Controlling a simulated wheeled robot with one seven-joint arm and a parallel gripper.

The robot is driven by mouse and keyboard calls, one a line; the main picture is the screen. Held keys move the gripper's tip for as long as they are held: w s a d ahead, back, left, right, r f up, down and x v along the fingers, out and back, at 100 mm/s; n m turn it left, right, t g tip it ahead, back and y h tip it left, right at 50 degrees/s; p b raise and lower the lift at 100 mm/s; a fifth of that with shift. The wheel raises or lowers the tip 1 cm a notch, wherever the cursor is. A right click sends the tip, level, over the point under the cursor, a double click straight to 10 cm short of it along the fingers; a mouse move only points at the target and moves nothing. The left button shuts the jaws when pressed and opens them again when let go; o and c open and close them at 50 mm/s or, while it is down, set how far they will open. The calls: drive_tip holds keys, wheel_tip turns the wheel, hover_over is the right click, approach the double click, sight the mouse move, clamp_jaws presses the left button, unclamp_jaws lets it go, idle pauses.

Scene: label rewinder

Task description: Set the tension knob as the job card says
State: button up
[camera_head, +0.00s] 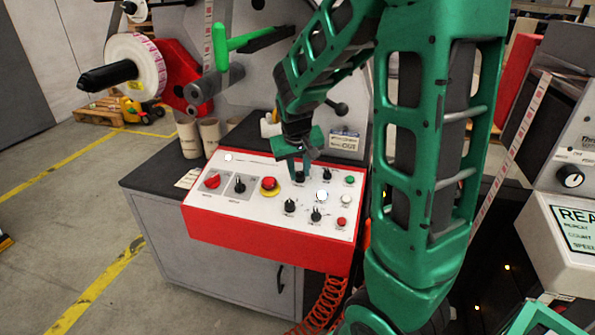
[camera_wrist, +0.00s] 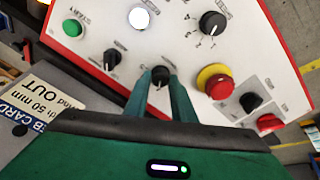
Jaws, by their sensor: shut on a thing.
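The white-topped control panel (camera_head: 255,213) has several black knobs, and their labels are too small to read for sure. My gripper (camera_head: 299,174) points down at the panel's back row, shut on a small black knob (camera_wrist: 160,74) between its two green fingers. In the head view the gripper mostly hides that knob. I cannot tell from its label whether this is the tension knob, and its pointer is unclear. The job card (camera_head: 344,142) stands behind the panel.
Close to the held knob are a red emergency stop (camera_head: 269,184) and another black knob (camera_head: 327,174). A white button (camera_head: 321,196), a green button (camera_head: 349,180) and larger knobs sit around. Cardboard cores (camera_head: 189,138) stand behind the panel's left. A readout box (camera_head: 570,240) is at right.

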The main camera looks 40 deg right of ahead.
drive_tip(key=shift+w+a+r, duration=0.1)
drive_tip(key=shift+w+a, duration=0.05)
drive_tip(key=shift+w, duration=0.05)
drive_tip(key=o, duration=1)
drive_tip(key=shift+s, duration=0.1)
drive_tip(key=v, duration=1)
drive_tip(key=shift+r, duration=0.3)
drive_tip(key=shift+s, duration=0.1)
drive_tip(key=s+f+m+g+y, duration=0.1)
drive_tip(key=s+f, duration=0.1)
drive_tip(key=s, duration=1.1)
drive_tip(key=s+f+m+g+y, duration=0.1)
drive_tip(key=s+f+g+y, duration=0.1)
drive_tip(key=s, duration=1)
drive_tip(key=shift+s+f+m, duration=0.3)
drive_tip(key=shift+s+f, duration=0.1)
drive_tip(key=shift+f, duration=0.4)
